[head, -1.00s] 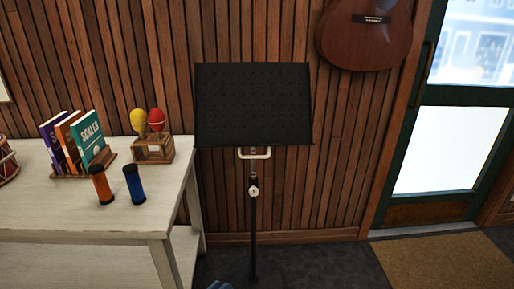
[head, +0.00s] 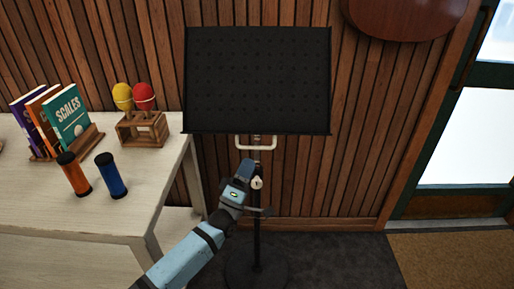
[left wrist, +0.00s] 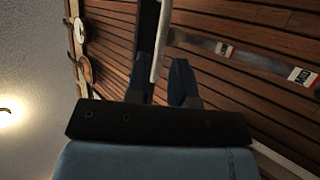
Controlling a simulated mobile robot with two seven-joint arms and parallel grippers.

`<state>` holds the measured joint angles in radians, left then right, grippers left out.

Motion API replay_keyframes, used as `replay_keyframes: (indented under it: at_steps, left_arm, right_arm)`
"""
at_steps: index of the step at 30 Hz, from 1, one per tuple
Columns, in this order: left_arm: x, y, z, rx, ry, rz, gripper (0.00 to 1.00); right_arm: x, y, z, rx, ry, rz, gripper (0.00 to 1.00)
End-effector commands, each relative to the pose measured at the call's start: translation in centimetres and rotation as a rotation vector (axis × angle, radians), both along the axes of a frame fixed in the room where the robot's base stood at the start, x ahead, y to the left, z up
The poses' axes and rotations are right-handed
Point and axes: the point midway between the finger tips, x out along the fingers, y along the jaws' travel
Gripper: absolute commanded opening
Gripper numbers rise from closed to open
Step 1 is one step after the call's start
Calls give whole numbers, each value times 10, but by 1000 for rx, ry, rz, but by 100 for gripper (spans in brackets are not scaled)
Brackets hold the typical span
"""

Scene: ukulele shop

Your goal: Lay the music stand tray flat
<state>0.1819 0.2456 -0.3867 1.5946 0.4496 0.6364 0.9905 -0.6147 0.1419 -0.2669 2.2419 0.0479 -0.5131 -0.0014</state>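The music stand tray (head: 258,80) is a black perforated panel, tilted steeply up with its face toward me. A pale U-shaped handle (head: 264,147) hangs below its lower edge, above the dark post (head: 257,235). My left gripper (head: 246,166) is just below the tray, close to the handle; the arm hides part of the post. In the left wrist view its two blue fingers (left wrist: 162,78) are apart, and the pale handle bar (left wrist: 161,38) runs down between them. I cannot tell whether they touch it. My right gripper is in neither view.
A pale table (head: 60,215) on the left holds books (head: 68,113), maracas in a wooden box (head: 143,128), and orange (head: 74,174) and blue (head: 111,175) shakers. A slatted wall is close behind the stand. A ukulele body (head: 405,15) hangs upper right. Floor to the right is clear.

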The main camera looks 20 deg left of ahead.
Motion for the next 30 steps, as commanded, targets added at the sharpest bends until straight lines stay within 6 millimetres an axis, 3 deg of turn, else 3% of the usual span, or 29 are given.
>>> replay_keyframes:
  at_steps: [9,21,22,24,25,30]
  left_arm:
    - [36,-10,33,0,1,0,22]
    - [42,-12,39,1,2,1,22]
    - [42,-12,38,1,2,1,20]
    - [42,-12,38,1,2,1,3]
    - [42,-12,38,1,2,1,0]
    - [42,-12,38,1,2,1,0]
  right_arm:
    - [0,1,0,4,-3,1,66]
    - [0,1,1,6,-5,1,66]
    - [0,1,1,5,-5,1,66]
    - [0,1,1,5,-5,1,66]
    - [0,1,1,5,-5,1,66]
    - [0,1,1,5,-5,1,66]
